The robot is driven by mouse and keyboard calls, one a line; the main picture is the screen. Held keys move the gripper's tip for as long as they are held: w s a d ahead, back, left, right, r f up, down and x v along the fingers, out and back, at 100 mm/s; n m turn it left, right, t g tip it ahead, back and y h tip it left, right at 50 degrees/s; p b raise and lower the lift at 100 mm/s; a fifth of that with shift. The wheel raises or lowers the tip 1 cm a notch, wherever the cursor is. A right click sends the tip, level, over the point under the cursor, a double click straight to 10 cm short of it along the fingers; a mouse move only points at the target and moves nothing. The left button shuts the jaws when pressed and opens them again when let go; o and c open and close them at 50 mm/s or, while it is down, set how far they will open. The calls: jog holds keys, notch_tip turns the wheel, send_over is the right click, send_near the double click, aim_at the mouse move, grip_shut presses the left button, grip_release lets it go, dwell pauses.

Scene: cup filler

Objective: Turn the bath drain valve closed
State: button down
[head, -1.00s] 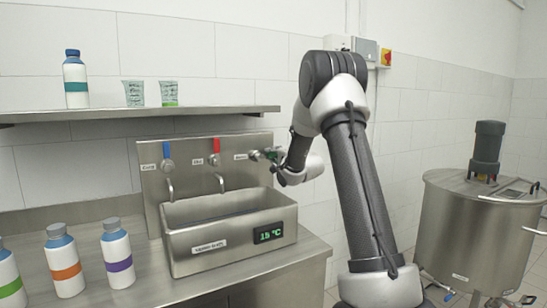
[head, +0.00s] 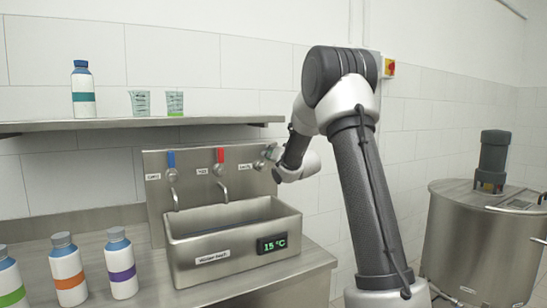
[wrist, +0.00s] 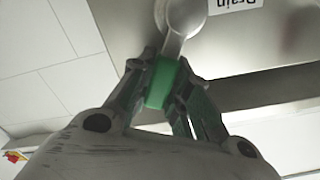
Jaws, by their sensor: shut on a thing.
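The drain valve (wrist: 183,17) is a round metal knob on the steel panel, with a short lever ending in a green grip (wrist: 160,84). In the wrist view, the "Drain" label (wrist: 235,4) appears upside down beside it. My gripper (wrist: 163,78) is shut on the green grip, with a finger on each side. In the head view, my gripper (head: 272,152) is at the panel's right end, close to the valve (head: 259,164), and partly hides the lever. The steel bath (head: 235,240) below has a display reading 15 °C.
Blue (head: 171,160) and red (head: 220,156) tap levers stand left of the valve. A shelf (head: 60,125) above holds a bottle and two cups. Several bottles (head: 121,265) stand on the counter at left. A steel tank (head: 470,245) stands at right.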

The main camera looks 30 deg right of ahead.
jog(key=a+n, duration=0.2)
jog(key=n, duration=0.1)
jog(key=shift+r, duration=0.25)
jog(key=shift+a+n, duration=0.3)
jog(key=shift+n, duration=0.4)
jog(key=shift+a+n, duration=0.25)
jog(key=shift+n, duration=0.45)
jog(key=c, duration=1.3)
grip_release()
jog(key=shift+r, duration=0.1)
jog(key=shift+s, duration=0.1)
jog(key=s, duration=1.2)
jog(key=shift+d, duration=0.15)
